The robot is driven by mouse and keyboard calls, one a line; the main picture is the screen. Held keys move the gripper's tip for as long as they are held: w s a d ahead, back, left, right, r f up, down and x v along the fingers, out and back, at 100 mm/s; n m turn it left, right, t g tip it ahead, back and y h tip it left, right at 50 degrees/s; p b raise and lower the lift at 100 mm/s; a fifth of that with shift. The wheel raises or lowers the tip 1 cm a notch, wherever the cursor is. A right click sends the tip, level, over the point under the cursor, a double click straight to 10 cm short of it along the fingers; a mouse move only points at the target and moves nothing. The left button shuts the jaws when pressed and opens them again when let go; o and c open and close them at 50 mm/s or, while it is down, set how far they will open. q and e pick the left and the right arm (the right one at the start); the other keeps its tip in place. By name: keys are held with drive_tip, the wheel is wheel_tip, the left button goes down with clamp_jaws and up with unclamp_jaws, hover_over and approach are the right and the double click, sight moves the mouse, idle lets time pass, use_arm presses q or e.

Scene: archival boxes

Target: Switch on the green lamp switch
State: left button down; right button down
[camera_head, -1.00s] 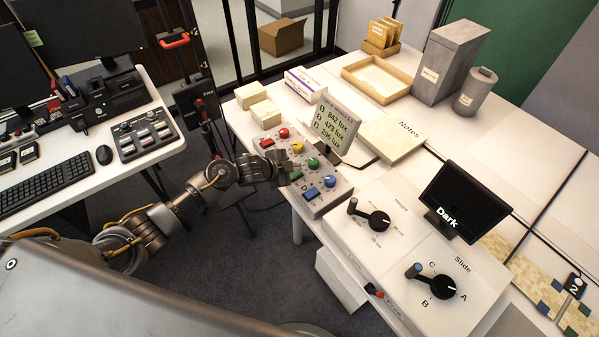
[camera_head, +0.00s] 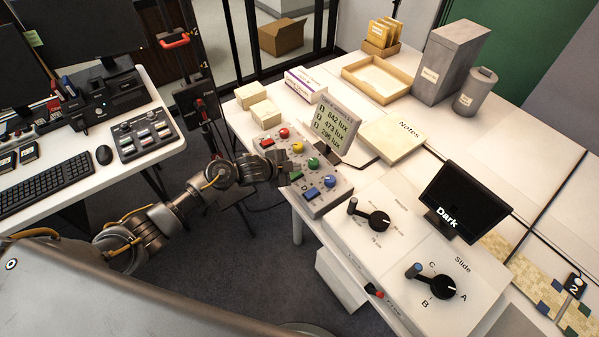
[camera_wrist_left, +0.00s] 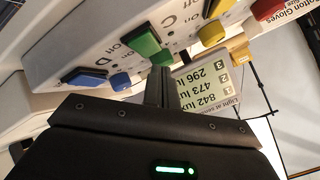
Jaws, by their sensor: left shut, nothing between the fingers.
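The grey control box (camera_head: 325,198) carries a row of coloured switches with matching round knobs. The green switch (camera_head: 296,177) is partly covered by my left gripper (camera_head: 287,178) in the head view. My right gripper is out of view.
A display (camera_head: 335,122) behind the box reads 842, 473 and 296 lux. Two black dials, a dark screen (camera_head: 465,202) marked "Dark" and a notes pad (camera_head: 393,137) share the white table. Floor shows between this table and the left desk (camera_head: 75,178).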

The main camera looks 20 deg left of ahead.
sight(293, 176)
use_arm(q)
drive_tip(key=shift+f, duration=0.1)
drive_tip(key=shift+w+f+b, duration=0.1)
drive_tip(key=shift+f+b, duration=0.2)
drive_tip(key=shift+f, duration=0.05)
drive_tip(key=shift+d+f, duration=0.1)
drive_tip(key=shift+f, duration=0.25)
idle(0.6)
drive_tip(key=shift+r, duration=0.15)
drive_tip(key=shift+r+p, duration=0.65)
drive_tip(key=shift+r, duration=0.05)
drive_tip(key=r+p, duration=0.5)
drive_tip(key=shift+s+a, duration=0.3)
drive_tip(key=shift+s, duration=0.05)
drive_tip(key=shift+f, duration=0.1)
